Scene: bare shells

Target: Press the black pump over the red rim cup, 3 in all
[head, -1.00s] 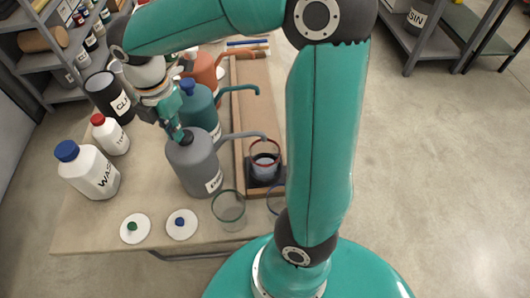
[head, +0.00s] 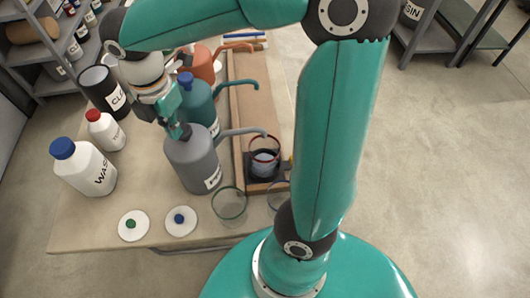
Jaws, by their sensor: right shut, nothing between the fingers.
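The grey bottle (head: 190,163) stands on the table with a black pump collar (head: 184,131) and a grey spout (head: 240,132) that reaches right. The spout's tip is over the red rim cup (head: 265,146), a clear cup holding some pale liquid. The cup stands upright on a dark square base. My right gripper (head: 178,131) is shut and empty, pointing down at the top of the black pump. It looks to be touching the pump head, which it partly hides. My left gripper is not in view.
A teal pump bottle (head: 200,103) and an orange one stand behind. A green rim cup (head: 229,203) and a blue rim cup (head: 277,197) stand in front. White bottles (head: 84,168) are at left, with two white lids (head: 181,221) near the front edge. My arm hides part of the right side.

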